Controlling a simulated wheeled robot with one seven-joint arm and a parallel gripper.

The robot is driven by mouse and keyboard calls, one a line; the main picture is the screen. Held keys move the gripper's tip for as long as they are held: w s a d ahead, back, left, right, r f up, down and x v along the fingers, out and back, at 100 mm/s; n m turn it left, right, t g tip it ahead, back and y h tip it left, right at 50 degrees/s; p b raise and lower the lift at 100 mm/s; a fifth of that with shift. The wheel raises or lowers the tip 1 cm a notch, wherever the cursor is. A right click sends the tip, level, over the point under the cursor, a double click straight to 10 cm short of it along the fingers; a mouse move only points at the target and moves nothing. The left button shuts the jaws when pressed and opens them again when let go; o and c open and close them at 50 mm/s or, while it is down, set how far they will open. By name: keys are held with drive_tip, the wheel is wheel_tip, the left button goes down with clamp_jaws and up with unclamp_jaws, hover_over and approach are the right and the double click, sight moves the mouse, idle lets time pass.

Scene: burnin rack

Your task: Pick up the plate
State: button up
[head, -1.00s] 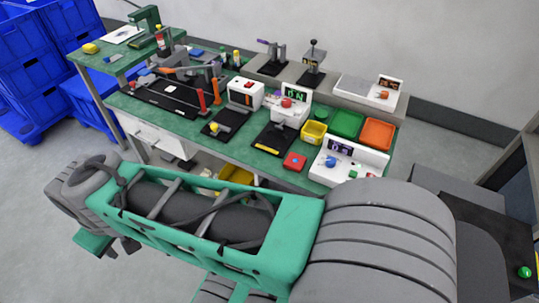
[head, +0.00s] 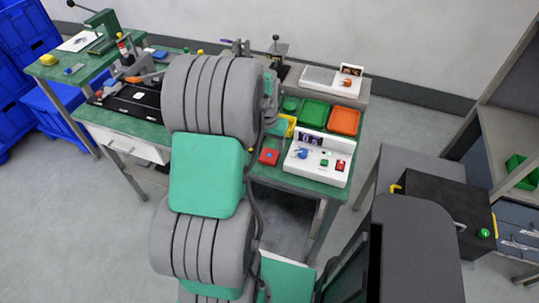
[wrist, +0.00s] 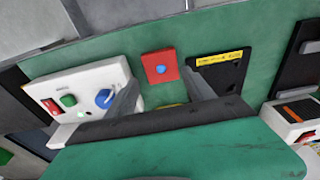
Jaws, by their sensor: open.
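No thing here is plainly a plate. A flat red square piece (head: 270,157) with a blue round spot lies on the green bench top; it also shows in the wrist view (wrist: 153,68). A flat black base (wrist: 222,72) with a yellow label lies beside it there. I cannot tell which is the plate. My gripper (wrist: 161,76) is open, its fingers pointing towards the bench either side of the red piece, with nothing seen between them. In the head view my arm hides most of the gripper and the bench left of the red piece.
A white control box (head: 318,158) with knobs stands right of the red piece. Green (head: 314,112) and orange (head: 344,120) trays sit behind it. A dark box stands farther right (head: 440,205).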

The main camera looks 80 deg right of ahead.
sight(270, 155)
drive_tip(key=f, duration=0.3)
drive_tip(key=f+p, duration=0.1)
drive_tip(key=f, duration=0.1)
drive_tip(key=shift+d+f, duration=0.2)
drive_tip(key=shift+d, duration=0.15)
drive_tip(key=shift+w, duration=0.1)
drive_tip(key=shift+c, duration=0.3)
drive_tip(key=c, duration=0.9)
